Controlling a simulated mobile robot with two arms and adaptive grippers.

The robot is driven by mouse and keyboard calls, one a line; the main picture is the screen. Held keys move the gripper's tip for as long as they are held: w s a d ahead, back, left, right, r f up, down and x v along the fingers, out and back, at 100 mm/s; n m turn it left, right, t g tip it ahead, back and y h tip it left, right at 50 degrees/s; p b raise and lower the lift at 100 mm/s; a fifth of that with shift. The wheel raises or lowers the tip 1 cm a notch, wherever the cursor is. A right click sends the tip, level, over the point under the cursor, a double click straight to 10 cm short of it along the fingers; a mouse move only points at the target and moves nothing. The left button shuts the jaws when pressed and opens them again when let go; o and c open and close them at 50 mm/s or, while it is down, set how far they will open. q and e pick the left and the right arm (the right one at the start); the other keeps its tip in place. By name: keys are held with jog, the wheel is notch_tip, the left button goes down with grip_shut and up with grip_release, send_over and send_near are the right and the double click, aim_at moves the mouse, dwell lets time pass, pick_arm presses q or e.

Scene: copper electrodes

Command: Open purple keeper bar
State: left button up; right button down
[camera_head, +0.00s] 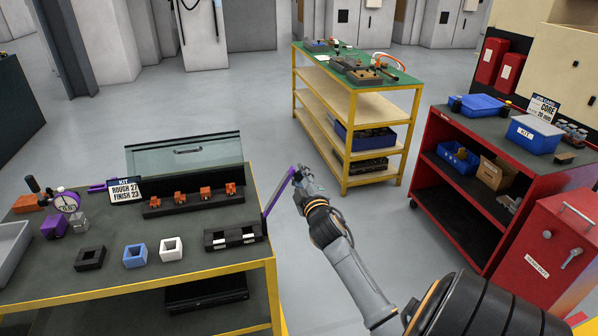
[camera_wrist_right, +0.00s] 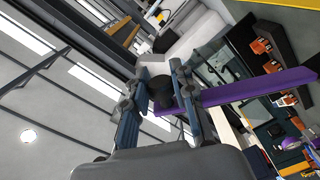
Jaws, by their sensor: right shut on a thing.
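The purple keeper bar (camera_head: 279,190) stands raised at a slant at the right end of the dark two-slot holder (camera_head: 233,237) on the left table. My right gripper (camera_head: 297,174) is at the bar's upper end. In the right wrist view, the gripper (camera_wrist_right: 165,97) is shut around a dark knob (camera_wrist_right: 162,92) at the end of the purple bar (camera_wrist_right: 255,87), which runs off to the right. The bar's lower end meets the holder's right end. My left gripper is in neither view.
The left table carries a row of orange electrodes (camera_head: 205,194), a kit sign (camera_head: 124,190), blue (camera_head: 135,255) and white (camera_head: 171,249) square blocks, and a gauge (camera_head: 67,203). A yellow-framed cart (camera_head: 352,100) stands behind. A red cabinet (camera_head: 545,250) is at right.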

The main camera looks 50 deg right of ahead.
jog(key=c, duration=1.1)
grip_release()
jog(key=shift+o, duration=0.2)
jog(key=v, duration=1.2)
jog(key=shift+f, duration=0.1)
